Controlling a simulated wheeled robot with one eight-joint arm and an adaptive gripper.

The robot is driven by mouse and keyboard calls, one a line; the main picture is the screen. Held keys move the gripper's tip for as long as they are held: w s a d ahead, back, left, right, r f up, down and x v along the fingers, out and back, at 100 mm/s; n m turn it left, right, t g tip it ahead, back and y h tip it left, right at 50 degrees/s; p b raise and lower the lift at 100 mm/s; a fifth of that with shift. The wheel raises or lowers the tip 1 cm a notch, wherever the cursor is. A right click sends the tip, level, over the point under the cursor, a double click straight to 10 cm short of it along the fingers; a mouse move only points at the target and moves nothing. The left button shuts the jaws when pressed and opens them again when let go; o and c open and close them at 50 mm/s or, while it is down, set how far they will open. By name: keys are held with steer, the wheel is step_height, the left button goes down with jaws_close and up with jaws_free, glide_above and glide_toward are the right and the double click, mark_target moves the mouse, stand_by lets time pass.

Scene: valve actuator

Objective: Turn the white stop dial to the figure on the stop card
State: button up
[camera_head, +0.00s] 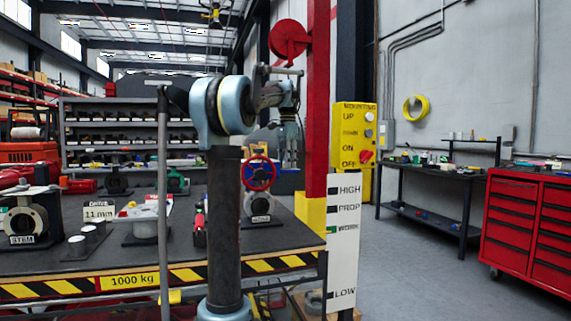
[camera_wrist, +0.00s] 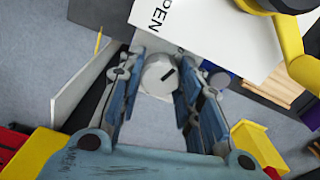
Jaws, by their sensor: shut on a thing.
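The white stop dial (camera_wrist: 160,76) is a pale round knob with a short black mark, which lies slantwise in the wrist view. My gripper (camera_wrist: 161,85) has its two blue-grey fingers on either side of the dial and is shut on it. In the head view my gripper (camera_head: 289,150) points down near the red handwheel, and I cannot make out the dial there. A white panel (camera_wrist: 205,28) with the black letters "PEN" lies just beyond the dial, partly cut off.
A red handwheel (camera_head: 261,173) stands on the black bench (camera_head: 290,232). A card (camera_head: 98,212) reads "DRIVE 11 mm". A white level board (camera_head: 343,245) and a yellow control box (camera_head: 352,136) stand right of the bench. A red tool cabinet (camera_head: 530,225) is at far right; floor between is clear.

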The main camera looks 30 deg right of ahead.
steer(key=shift+w, duration=0.1)
steer(key=o, duration=1)
steer(key=shift+o, duration=0.2)
step_height(320, 180, up, 12)
stand_by(0.3)
